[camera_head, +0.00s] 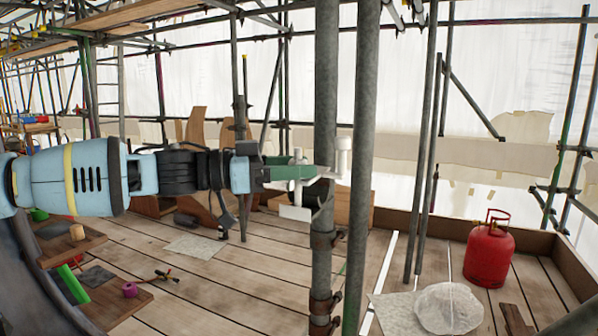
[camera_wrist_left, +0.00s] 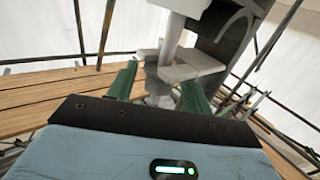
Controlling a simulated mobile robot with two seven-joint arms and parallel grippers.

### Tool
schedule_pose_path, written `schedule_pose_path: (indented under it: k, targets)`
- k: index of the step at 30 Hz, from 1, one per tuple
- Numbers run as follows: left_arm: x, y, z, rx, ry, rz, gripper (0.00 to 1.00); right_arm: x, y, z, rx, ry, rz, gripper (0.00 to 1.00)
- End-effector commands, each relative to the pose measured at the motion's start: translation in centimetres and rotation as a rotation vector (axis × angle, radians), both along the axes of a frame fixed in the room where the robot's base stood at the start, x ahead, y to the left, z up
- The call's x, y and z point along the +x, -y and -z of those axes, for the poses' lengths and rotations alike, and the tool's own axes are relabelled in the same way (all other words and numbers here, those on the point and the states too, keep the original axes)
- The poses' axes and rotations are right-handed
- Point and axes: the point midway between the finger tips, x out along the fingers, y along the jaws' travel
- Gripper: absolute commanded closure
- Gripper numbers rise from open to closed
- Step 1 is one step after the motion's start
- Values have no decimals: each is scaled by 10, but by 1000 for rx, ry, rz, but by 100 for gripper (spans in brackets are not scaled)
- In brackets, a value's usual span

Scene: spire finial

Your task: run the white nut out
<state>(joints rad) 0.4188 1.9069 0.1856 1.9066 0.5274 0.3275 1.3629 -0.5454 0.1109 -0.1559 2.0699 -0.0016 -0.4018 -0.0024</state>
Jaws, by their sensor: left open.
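My left gripper (camera_head: 298,172) comes in from the left in the head view, beside a grey upright pole, with green fingers. In the left wrist view its two green fingers (camera_wrist_left: 158,93) stand apart. Pale white pieces (camera_head: 296,211) show at and below the fingertips; I cannot tell which of them is the white nut. A white cylinder with a wider top (camera_head: 343,156) stands just beyond the fingertips. In the left wrist view a white rod (camera_wrist_left: 173,38) rises above pale blocks (camera_wrist_left: 190,66) between and beyond the fingers. Whether the fingers touch them is unclear. My right gripper is not in view.
Grey scaffold poles (camera_head: 361,200) stand close to the right of the gripper. A red gas bottle (camera_head: 489,252) and a crumpled clear sheet (camera_head: 447,308) are on the plank floor at the right. Loose tools and a pink roll (camera_head: 129,290) lie at lower left.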

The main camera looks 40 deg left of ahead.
Motion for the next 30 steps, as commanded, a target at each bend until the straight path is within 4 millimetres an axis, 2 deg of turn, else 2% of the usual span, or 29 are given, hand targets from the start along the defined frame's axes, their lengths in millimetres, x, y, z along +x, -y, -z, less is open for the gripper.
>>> schedule_pose_path:
  k: [14,24,30]
  targets:
    - [5,4,0,0,1,0,50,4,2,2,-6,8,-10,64]
    - [4,4,0,-1,1,1,93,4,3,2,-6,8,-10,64]
    - [4,4,0,-1,1,-7,94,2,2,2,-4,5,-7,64]
